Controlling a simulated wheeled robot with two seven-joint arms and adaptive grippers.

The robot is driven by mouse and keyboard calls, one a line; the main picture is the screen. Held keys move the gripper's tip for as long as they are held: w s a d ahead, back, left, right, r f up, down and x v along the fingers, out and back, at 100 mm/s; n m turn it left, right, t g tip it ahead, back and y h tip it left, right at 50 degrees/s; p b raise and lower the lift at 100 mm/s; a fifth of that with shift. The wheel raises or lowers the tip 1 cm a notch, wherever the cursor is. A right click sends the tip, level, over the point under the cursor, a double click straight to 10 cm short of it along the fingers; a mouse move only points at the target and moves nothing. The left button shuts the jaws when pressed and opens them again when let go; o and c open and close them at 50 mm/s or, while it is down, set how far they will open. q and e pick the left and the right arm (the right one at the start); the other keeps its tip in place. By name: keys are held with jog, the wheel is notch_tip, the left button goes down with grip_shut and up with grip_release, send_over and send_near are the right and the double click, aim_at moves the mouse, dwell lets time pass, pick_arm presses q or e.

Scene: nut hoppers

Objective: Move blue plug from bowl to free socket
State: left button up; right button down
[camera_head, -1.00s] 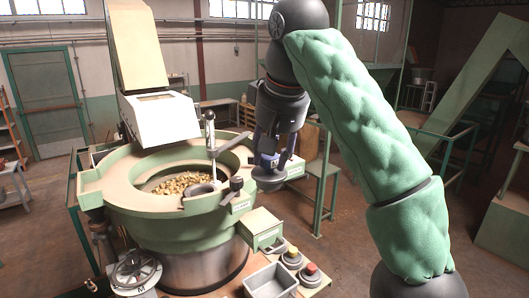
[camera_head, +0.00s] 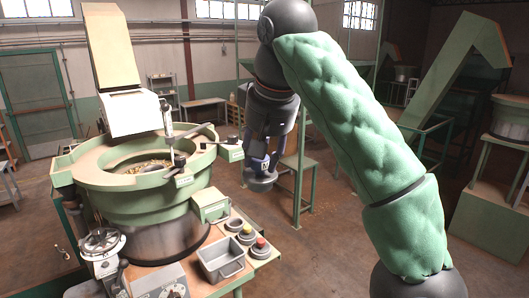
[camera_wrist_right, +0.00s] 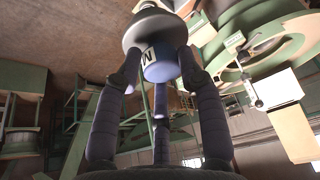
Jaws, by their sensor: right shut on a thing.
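My right gripper (camera_head: 259,165) is shut on the blue plug (camera_wrist_right: 159,62). The plug has a blue body with a white lettered label and a wide dark grey head. In the head view the plug's dark head (camera_head: 261,183) hangs below the fingers, in the air right of the green bowl (camera_head: 85,172). The bowl holds a heap of brass-coloured nuts. On the bench, an apparently empty round socket (camera_head: 234,224) sits behind one with a yellow top (camera_head: 246,236) and one with a red top (camera_head: 260,248). My left gripper is out of view.
A grey metal tray (camera_head: 222,262) lies beside the sockets. A green box (camera_head: 211,206) stands behind it, and a handwheel (camera_head: 101,243) is at the bench's left. A green stand (camera_head: 301,175) is behind my right gripper. Open floor lies right of the bench.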

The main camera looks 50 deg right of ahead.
aim_at(246, 170)
jog(key=w+f, duration=0.1)
jog(key=w+a+f, duration=0.1)
jog(key=w, duration=0.1)
jog(key=shift+f, duration=0.2)
jog(key=w+a+f+n, duration=0.2)
jog(key=w+a+f, duration=0.4)
jog(key=f, duration=1.1)
jog(key=w+a+f+n+y, duration=0.1)
jog(key=w+a+f, duration=0.6)
jog(key=f, duration=1)
jog(key=w+a+f+n+y, duration=0.1)
jog(key=w+a+f+n, duration=0.2)
jog(key=f, duration=1.5)
jog(key=w+a, duration=0.4)
jog(key=a, duration=0.2)
jog(key=shift+a+t, duration=0.3)
jog(key=shift+s, duration=0.15)
